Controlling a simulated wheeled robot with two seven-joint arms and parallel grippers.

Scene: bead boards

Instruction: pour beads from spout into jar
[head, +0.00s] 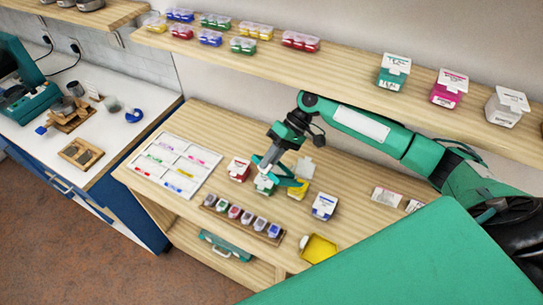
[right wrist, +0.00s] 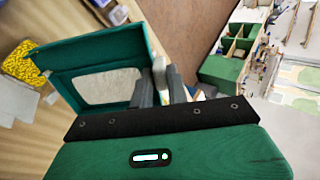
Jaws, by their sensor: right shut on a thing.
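My right gripper (head: 270,176) comes down from the upper right in the head view and is shut on a small green-and-white carton (head: 264,186). The carton is partly hidden by the gripper, and I cannot tell whether it touches the table. In the right wrist view the dark fingers (right wrist: 160,82) close around something pale, mostly hidden by my gripper. In front of the carton, a wooden rack (head: 276,239) holds a row of small jars (head: 247,217) with differently coloured contents. My left gripper is not in view.
A red carton (head: 238,169) stands left of the gripper, a yellow one (head: 298,191) and a blue one (head: 323,207) to its right. A white bead board (head: 207,169) lies left. A yellow tray (head: 318,249) sits near the front edge. A shelf (head: 345,74) runs behind.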

